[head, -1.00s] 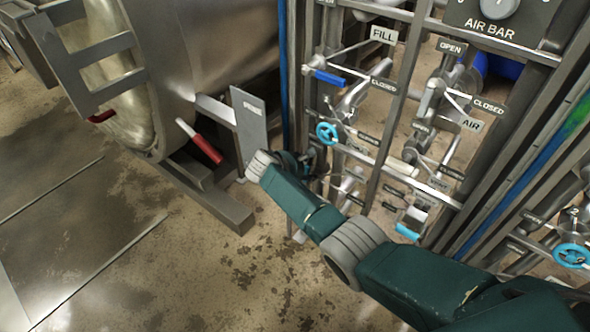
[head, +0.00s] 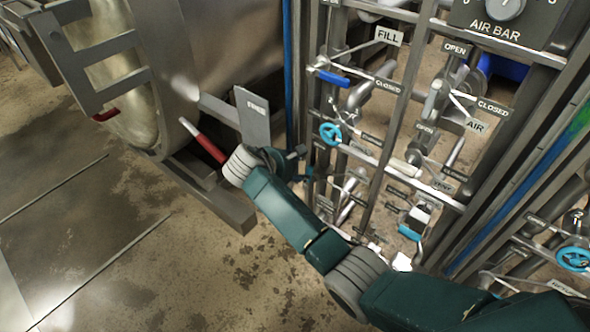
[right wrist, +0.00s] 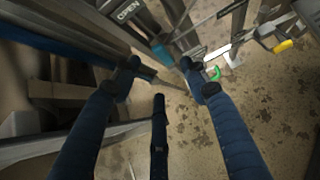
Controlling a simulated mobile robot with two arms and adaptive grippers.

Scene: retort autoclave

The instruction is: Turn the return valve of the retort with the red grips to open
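The retort with the red grips (head: 212,149) is the silver vessel (head: 225,45) at the upper left in the head view. A grey sign plate (head: 253,117) stands beside it, its lettering too small to read. My right gripper (head: 294,163) is just right of and below this plate, in front of the pipe rack. In the right wrist view my right gripper (right wrist: 160,74) is open, its two fingers apart with nothing seen between them. An OPEN label (right wrist: 127,12) and a blue piece (right wrist: 162,51) show beyond the fingers. I cannot tell which valve is the return valve. My left gripper is not in view.
The pipe rack carries a FILL sign (head: 390,37), a blue lever (head: 333,77), a light-blue handwheel (head: 330,133) and an AIR sign (head: 475,126). A blue upright pipe (head: 288,60) stands between vessel and rack. The floor (head: 120,250) at lower left is clear.

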